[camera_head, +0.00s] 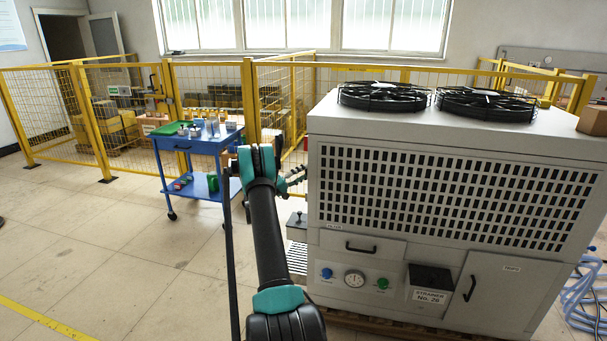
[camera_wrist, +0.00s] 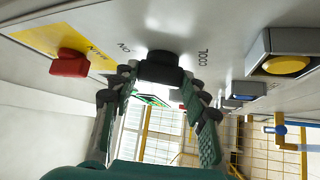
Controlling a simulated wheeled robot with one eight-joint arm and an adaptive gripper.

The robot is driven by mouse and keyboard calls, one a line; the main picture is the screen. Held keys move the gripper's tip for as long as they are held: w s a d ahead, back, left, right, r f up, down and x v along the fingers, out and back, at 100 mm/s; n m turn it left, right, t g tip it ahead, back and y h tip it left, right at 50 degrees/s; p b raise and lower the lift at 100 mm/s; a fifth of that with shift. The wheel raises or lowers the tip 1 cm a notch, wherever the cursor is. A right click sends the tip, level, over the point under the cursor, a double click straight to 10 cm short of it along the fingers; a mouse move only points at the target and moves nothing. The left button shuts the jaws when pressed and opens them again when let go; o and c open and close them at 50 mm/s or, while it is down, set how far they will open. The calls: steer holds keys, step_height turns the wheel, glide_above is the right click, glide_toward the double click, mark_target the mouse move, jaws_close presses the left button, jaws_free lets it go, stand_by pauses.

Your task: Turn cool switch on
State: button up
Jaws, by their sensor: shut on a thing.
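The cool switch (camera_wrist: 161,68) is a black knob on a pale panel in the wrist view, with the word COOL to its right and ON lettering to its left. My gripper (camera_wrist: 160,83) has one finger on each side of the knob and is shut on it. The exact turn angle of the knob is hard to tell because it is dark. In the head view, my gripper (camera_head: 295,175) is at the left side of the large grey machine (camera_head: 330,235). The switch itself is hidden in that view.
A red MAIN switch (camera_wrist: 70,63) on a yellow plate is left of the knob in the wrist view. A yellow button (camera_wrist: 285,65) in a grey box is to the right. A blue cart (camera_head: 190,145) and yellow fence (camera_head: 90,110) stand behind; open floor lies left.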

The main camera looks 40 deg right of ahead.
steer(key=shift+f+m+g+h, duration=0.1)
steer(key=shift+m+g+h, duration=0.25)
steer(key=shift+m, duration=0.25)
steer(key=o, duration=1.2)
steer(key=shift+c, duration=0.2)
steer(key=shift+a, duration=0.1)
steer(key=v, duration=1.2)
steer(key=shift+w, duration=0.1)
